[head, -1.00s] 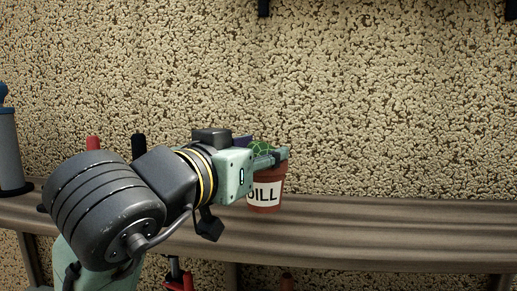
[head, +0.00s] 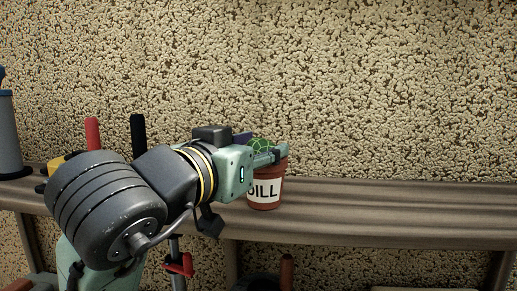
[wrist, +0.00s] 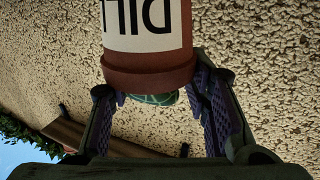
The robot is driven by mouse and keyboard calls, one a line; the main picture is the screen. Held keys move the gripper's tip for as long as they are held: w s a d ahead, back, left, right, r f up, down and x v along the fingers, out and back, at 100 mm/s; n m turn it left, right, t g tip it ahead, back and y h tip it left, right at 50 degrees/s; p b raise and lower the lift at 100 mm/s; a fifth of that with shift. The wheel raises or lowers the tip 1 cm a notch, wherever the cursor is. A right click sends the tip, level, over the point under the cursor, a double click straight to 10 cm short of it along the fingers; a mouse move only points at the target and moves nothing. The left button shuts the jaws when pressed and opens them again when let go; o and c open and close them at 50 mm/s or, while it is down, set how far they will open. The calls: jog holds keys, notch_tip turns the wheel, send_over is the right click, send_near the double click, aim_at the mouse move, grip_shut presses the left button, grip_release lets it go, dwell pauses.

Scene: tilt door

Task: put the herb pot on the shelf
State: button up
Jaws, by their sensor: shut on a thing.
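The herb pot (head: 266,190) is a reddish-brown pot with a white label reading DILL and a green top. In the head view it shows upright in front of a wooden bench; whether it touches the bench top I cannot tell. My gripper (head: 268,157) is shut on the pot near its rim. In the wrist view the pot (wrist: 150,66) appears upside down, with its rim and green top between the fingers (wrist: 165,105). The fingers hide part of its upper side in the head view.
The long wooden bench (head: 400,209) is bare on the right. At left are a grey cylinder (head: 8,135), a red handle (head: 92,133) and a black handle (head: 138,135). A red clamp (head: 178,265) hangs below. A wooden plank (wrist: 85,137) shows in the wrist view.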

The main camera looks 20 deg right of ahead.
jog(key=shift+f, duration=0.3)
jog(key=o, duration=1.3)
jog(key=shift+o, duration=0.3)
jog(key=shift+o, duration=1.4)
jog(key=shift+f, duration=0.1)
jog(key=o, duration=0.3)
jog(key=shift+o, duration=0.9)
